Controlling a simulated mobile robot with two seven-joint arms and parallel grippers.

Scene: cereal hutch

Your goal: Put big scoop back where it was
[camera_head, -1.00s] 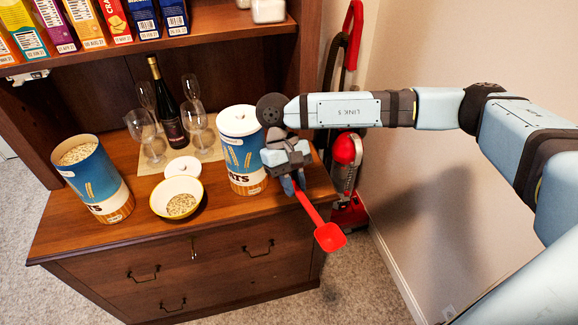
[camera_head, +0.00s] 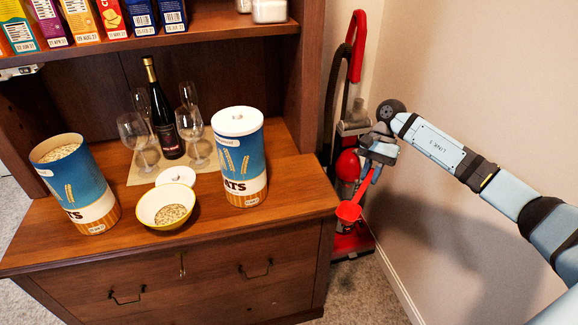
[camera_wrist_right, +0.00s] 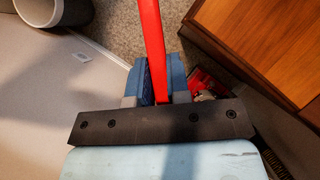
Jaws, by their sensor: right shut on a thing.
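My right gripper (camera_head: 371,172) is shut on the handle of the red big scoop (camera_head: 348,211), and holds it in the air off the right end of the hutch counter. The scoop's bowl hangs below the fingers. In the right wrist view the red handle (camera_wrist_right: 151,40) runs between the blue fingers (camera_wrist_right: 153,82); the bowl is out of that view. An open oats canister (camera_head: 85,190) stands at the left of the counter. A second oats canister (camera_head: 240,160), with a white lid on, stands at the right. My left gripper is not in view.
A yellow-rimmed bowl (camera_head: 148,206) with oats and a loose white lid (camera_head: 176,175) sit between the canisters. A wine bottle (camera_head: 163,115) and several glasses stand behind. A red vacuum cleaner (camera_head: 347,165) stands between hutch and wall, behind the scoop. The counter's right front (camera_head: 290,195) is clear.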

